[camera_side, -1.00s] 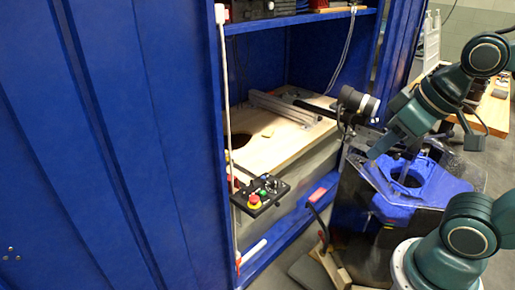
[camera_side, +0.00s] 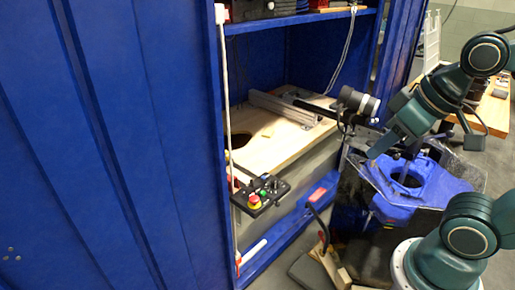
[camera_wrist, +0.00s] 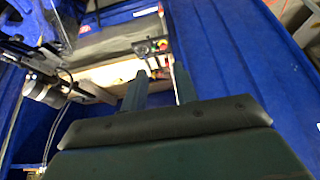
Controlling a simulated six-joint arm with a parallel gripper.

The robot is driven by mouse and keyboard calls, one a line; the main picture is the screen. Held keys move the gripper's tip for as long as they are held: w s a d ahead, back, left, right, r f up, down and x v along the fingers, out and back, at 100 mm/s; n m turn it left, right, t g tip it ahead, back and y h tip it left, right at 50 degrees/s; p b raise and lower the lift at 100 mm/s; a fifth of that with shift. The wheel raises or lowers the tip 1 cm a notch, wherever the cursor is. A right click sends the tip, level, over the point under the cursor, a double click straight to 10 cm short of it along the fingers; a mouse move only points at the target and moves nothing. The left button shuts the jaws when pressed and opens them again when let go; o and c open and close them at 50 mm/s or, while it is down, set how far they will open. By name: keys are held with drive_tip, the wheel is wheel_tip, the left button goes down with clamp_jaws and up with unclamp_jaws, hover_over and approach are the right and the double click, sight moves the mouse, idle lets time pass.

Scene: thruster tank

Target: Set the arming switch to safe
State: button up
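A small black control panel (camera_side: 268,187) sticks out at the front of the blue cabinet, with a red button on a yellow base (camera_side: 254,201), a green button and dark knobs. Which knob is the arming switch, and its setting, is too small to tell. The panel (camera_wrist: 150,47) also shows in the wrist view, far beyond the fingertips. My gripper (camera_wrist: 157,76) is open, its two green fingers apart with nothing held between them. In the side view my gripper (camera_side: 374,153) is well to the right of the panel, above a blue fixture.
The blue cabinet (camera_side: 130,140) walls the left side; a white-and-red post (camera_side: 228,130) stands beside the panel. A wooden board (camera_side: 275,145) lies inside. A black cylinder (camera_side: 358,103) and the blue fixture (camera_side: 405,185) are close to my arm. Open space lies between gripper and panel.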

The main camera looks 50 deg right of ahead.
clamp_jaws()
drive_tip(key=w+f+h, duration=0.1)
drive_tip(key=w+f, duration=0.2)
drive_tip(key=w, duration=0.3)
drive_tip(key=w+a+f, duration=0.1)
drive_tip(key=w+f, duration=0.3)
drive_tip(key=w, duration=0.2)
drive_tip(key=w+f+h, duration=0.1)
drive_tip(key=w+f, duration=0.2)
drive_tip(key=w, duration=0.4)
drive_tip(key=w+a+f+n+t, duration=0.1)
drive_tip(key=w+a+f+n, duration=0.1)
drive_tip(key=f, duration=0.7)
drive_tip(key=w+a+f+n+t, duration=0.1)
drive_tip(key=w+a+f+n, duration=0.2)
drive_tip(key=w+f, duration=0.3)
drive_tip(key=shift+a+f+t+h, duration=0.3)
drive_tip(key=shift+a+f+h, duration=0.1)
drive_tip(key=shift+f, duration=1.45)
